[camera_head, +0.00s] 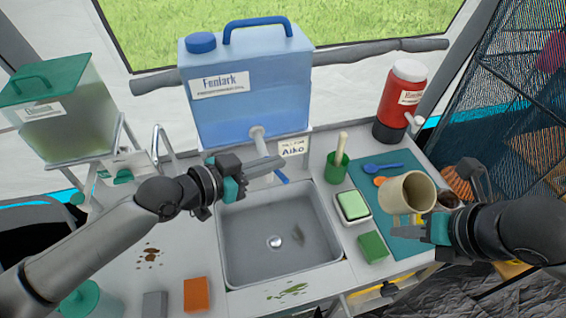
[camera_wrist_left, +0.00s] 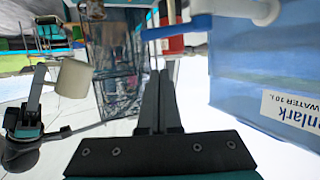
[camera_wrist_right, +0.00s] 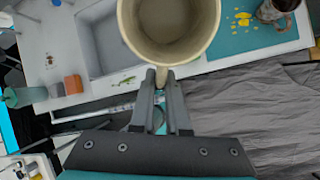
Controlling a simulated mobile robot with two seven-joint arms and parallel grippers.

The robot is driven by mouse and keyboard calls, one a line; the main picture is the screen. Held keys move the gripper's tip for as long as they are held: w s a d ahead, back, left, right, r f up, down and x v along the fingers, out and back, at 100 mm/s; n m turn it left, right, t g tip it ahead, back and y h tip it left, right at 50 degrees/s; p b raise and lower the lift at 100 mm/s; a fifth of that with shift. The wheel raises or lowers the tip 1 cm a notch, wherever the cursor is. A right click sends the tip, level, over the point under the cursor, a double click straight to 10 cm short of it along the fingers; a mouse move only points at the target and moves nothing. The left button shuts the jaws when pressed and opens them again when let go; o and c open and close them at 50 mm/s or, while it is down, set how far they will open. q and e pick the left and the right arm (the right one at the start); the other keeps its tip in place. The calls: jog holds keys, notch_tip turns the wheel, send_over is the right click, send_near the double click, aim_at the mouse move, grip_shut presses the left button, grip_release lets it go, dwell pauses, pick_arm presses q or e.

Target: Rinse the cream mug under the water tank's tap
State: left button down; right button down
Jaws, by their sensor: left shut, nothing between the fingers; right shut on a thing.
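The blue water tank (camera_head: 250,95) stands behind the sink (camera_head: 325,262), with its white tap (camera_head: 258,140) over the basin's back edge and a blue lever (camera_head: 281,177) below. The lever also shows in the left wrist view (camera_wrist_left: 180,29). My left gripper (camera_head: 280,163) is shut and empty, close beside the tap and lever; I cannot tell whether it touches them. My right gripper (camera_head: 408,228) is shut on the handle of the cream mug (camera_head: 398,194), held above the turquoise mat, right of the sink. The right wrist view shows the mug's open mouth (camera_wrist_right: 170,25). No water stream is visible.
A green cup with a brush (camera_head: 337,168), a soap dish (camera_head: 352,206) and a green sponge (camera_head: 373,247) line the sink's right side. A red jug (camera_head: 400,100) stands behind the mat (camera_head: 400,252). An orange sponge (camera_head: 197,295) lies at front left.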

aim_at(279, 177)
jog(key=shift+r, duration=0.2)
pick_arm(q)
jog(key=shift+w+d+f, duration=0.2)
jog(key=shift+d+f, duration=0.05)
jog(key=shift+f, duration=0.4)
jog(key=shift+w+d+f, duration=0.25)
jog(key=shift+f, duration=0.4)
jog(key=shift+w+d+f, duration=0.2)
jog(key=shift+d+f, duration=0.05)
jog(key=shift+f, duration=0.4)
